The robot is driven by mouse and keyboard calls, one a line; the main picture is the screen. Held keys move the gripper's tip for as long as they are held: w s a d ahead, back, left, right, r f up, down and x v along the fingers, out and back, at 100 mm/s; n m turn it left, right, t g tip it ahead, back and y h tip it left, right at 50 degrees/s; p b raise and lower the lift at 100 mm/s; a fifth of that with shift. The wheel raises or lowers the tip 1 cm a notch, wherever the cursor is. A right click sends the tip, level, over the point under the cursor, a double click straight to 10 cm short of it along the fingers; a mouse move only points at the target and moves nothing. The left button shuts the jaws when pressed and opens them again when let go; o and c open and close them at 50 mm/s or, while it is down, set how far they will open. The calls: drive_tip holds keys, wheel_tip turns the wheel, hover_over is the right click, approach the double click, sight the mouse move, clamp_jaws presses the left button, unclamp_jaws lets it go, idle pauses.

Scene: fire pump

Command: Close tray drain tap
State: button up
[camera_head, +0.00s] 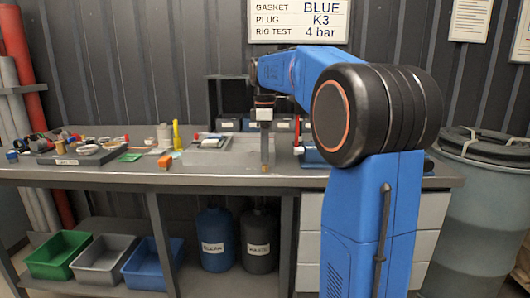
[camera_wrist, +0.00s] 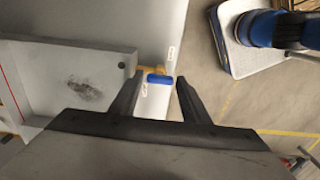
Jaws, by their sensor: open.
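My gripper (camera_head: 265,157) points down near the front edge of the bench, at the right end of the grey tray (camera_head: 203,156). In the wrist view its two dark fingers (camera_wrist: 160,80) stand apart. A small blue piece (camera_wrist: 157,78), which looks like the tap handle, shows between the fingertips, just right of the tray wall. Whether the fingers touch it I cannot tell. The tray (camera_wrist: 40,75) has a dark stain on its floor and a small dark hole near its right side. The tap's body is not clear in either view.
The bench (camera_head: 115,177) holds a dark parts tray (camera_head: 85,153), an orange block (camera_head: 165,161) and a yellow item (camera_head: 177,136) to the left. Bins and two labelled containers stand below. A grey drum (camera_head: 475,215) is at the right. Open floor (camera_wrist: 215,90) shows beside the fingers.

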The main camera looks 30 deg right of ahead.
drive_tip(key=c, duration=0.8)
drive_tip(key=shift+m, duration=0.4)
drive_tip(key=m, duration=0.8)
drive_tip(key=shift+m, duration=0.3)
drive_tip(key=m, duration=0.4)
drive_tip(key=shift+m, duration=2.2)
